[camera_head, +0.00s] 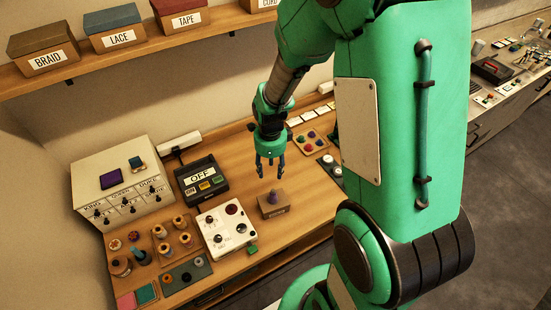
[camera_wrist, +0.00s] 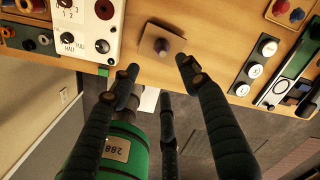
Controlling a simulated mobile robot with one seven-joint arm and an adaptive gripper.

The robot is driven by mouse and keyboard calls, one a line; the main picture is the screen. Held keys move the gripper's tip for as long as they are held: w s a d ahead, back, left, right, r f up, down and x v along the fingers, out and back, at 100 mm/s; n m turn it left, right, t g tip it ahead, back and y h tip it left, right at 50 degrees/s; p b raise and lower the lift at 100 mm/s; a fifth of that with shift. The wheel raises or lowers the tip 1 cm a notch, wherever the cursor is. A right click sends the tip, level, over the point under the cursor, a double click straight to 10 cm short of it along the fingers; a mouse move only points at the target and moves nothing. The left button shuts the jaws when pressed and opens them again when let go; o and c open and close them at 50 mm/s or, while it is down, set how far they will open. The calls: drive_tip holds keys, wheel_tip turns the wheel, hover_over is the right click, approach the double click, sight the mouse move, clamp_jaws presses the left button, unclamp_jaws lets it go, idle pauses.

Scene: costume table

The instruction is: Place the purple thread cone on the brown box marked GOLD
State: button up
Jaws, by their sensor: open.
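The purple thread cone (camera_head: 272,196) stands upright on top of a small brown box (camera_head: 277,211) on the wooden table. The lettering on the box front is too small to read. In the wrist view, the cone (camera_wrist: 161,46) shows from above on the top of the box (camera_wrist: 150,35). My gripper (camera_head: 270,175) is open and empty, pointing down above the cone and apart from it. In the wrist view, the fingertips of my gripper (camera_wrist: 157,66) are spread, with no thing between them.
Left of the box stand a white panel with knobs (camera_head: 220,222) and a black device reading OFF (camera_head: 202,181). Thread spools (camera_head: 180,223) and a cream switch box (camera_head: 118,182) are farther left. A tray of coloured pieces (camera_head: 309,142) lies at the back right. A small green block (camera_head: 253,250) lies near the front edge.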

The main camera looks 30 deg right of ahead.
drive_tip(key=s+a+r+n+t, duration=0.1)
drive_tip(key=s+a+r+n, duration=0.2)
drive_tip(key=s+r+n, duration=0.3)
drive_tip(key=s+a+r+n+t, duration=0.2)
drive_tip(key=s+r+n, duration=0.4)
drive_tip(key=r+n, duration=0.4)
drive_tip(key=s+a+r+n+t, duration=0.2)
drive_tip(key=s+a+r+n, duration=0.2)
drive_tip(key=r, duration=1.1)
drive_tip(key=s+n, duration=0.3)
drive_tip(key=n, duration=0.1)
drive_tip(key=shift+r+n, duration=0.3)
drive_tip(key=shift+s, duration=0.1)
wheel_tip(320, 180, down, 18)
drive_tip(key=b, duration=1.8)
